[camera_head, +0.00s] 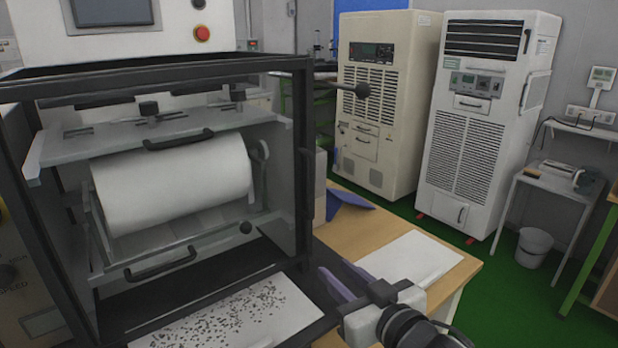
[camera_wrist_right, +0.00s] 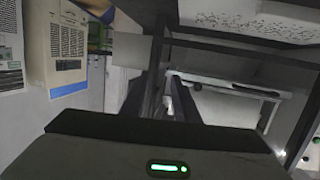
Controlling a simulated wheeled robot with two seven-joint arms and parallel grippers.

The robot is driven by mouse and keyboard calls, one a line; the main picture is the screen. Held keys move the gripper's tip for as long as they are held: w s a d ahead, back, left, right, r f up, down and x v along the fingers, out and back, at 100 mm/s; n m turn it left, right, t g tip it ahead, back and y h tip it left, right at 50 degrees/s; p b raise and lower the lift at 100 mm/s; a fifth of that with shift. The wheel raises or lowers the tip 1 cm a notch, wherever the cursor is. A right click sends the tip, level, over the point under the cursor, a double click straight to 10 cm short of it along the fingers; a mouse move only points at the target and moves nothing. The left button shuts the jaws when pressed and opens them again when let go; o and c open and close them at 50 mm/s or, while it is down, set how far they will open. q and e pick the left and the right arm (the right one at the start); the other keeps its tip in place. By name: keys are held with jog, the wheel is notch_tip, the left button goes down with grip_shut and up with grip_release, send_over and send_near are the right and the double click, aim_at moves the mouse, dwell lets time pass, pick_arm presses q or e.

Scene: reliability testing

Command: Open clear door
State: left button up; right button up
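The machine's clear door shows as a dark frame (camera_head: 302,110) around its front, at the left of the head view. The pane is hard to make out, and I cannot tell if the door is fully shut. A dark upright handle (camera_head: 306,185) is on the frame's right side. My right gripper (camera_head: 334,268) is below and right of that handle, apart from it, with its two fingers spread and nothing between them. In the right wrist view the dark fingers (camera_wrist_right: 168,85) also stand apart. My left gripper is not in view.
A white roller (camera_head: 175,185) sits inside the machine, above a speckled sheet (camera_head: 235,315). A ball-ended lever (camera_head: 362,90) juts out at the upper right. A wooden table (camera_head: 350,232) with a white sheet (camera_head: 412,258) lies to the right. Two cabinets (camera_head: 385,80) (camera_head: 470,150) stand behind.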

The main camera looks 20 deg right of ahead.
aim_at(313, 191)
notch_tip(313, 191, up, 11)
jog(key=w+t, duration=0.2)
jog(key=shift+y, duration=0.3)
jog(key=w, duration=0.3)
jog(key=w+a+p, duration=0.1)
jog(key=w, duration=0.2)
jog(key=w+p, duration=0.1)
jog(key=w, duration=0.3)
jog(key=shift+w+a+r, duration=0.1)
jog(key=shift+a+r, duration=0.05)
jog(key=shift+a, duration=0.1)
grip_shut()
